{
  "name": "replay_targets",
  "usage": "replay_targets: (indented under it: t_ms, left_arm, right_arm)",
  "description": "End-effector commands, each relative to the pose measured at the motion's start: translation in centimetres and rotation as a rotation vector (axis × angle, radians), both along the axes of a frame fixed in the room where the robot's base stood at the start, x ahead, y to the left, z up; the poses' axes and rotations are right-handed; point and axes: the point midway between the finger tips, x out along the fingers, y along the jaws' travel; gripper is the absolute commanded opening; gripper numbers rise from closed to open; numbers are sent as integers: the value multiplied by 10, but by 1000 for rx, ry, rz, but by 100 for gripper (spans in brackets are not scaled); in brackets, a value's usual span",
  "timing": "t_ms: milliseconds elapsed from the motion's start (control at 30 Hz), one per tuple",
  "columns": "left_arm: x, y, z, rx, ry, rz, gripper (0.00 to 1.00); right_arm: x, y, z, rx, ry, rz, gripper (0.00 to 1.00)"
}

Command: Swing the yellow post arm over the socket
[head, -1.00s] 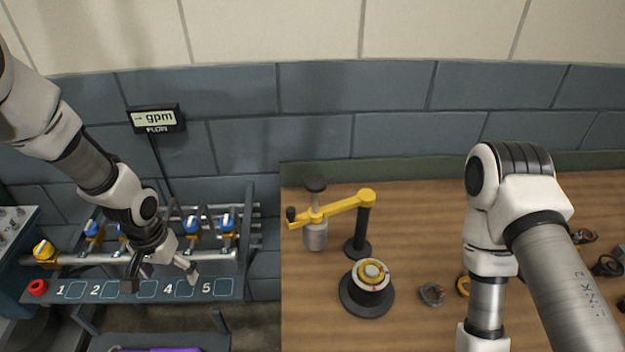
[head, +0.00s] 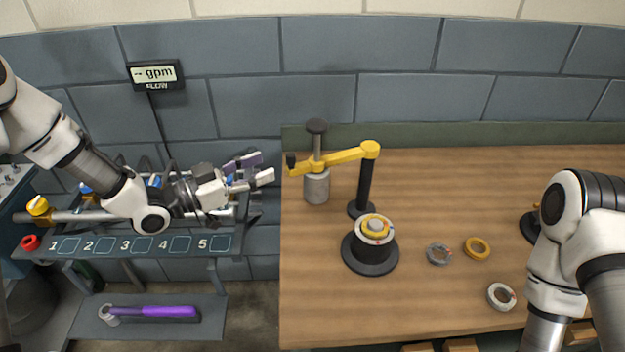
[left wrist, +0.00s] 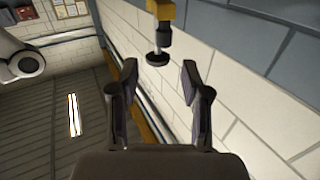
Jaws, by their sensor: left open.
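The yellow post arm (head: 338,157) reaches left from the top of a black post (head: 365,187) on the wooden table. A black-topped plunger (head: 317,127) passes through it, with a grey cylinder (head: 317,187) below. A small dark knob (head: 291,162) sits at its left end. The round black socket stand (head: 370,253), with grey and yellow rings on top, is in front of the post; the cylinder hangs to its back left. My left gripper (head: 264,168) is open, just left of the arm's end, apart from it. In the left wrist view, a dark knob under a yellow piece shows beyond the open fingers (left wrist: 159,72).
Loose rings, grey (head: 439,245), yellow (head: 470,247) and pale (head: 490,297), lie right of the stand. My right arm covers the table's right side. A numbered valve bench (head: 140,246) is at left, with a purple-handled tool (head: 160,312) on a lower shelf.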

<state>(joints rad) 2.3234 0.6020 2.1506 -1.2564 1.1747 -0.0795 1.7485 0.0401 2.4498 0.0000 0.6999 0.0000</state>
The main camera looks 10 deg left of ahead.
Motion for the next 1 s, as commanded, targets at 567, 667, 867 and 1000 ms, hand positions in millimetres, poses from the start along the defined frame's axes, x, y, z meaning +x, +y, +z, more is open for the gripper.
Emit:
replay_targets:
  t_ms: [567, 667, 867, 1000]
  left_arm:
    - [53, -53, 0, 6, 4, -1, 47]
    - [56, -56, -1, 4, 5, 0, 47]
    - [56, -56, -1, 3, 4, 1, 40]
    - [56, -55, -1, 3, 4, 1, 0]
  right_arm:
    - [1, 0, 20, 0, -2, 0, 40]
    - [1, 0, 20, 0, -2, 0, 40]
    - [1, 0, 19, 0, -2, 0, 40]
    - [0, 0, 19, 0, -1, 0, 40]
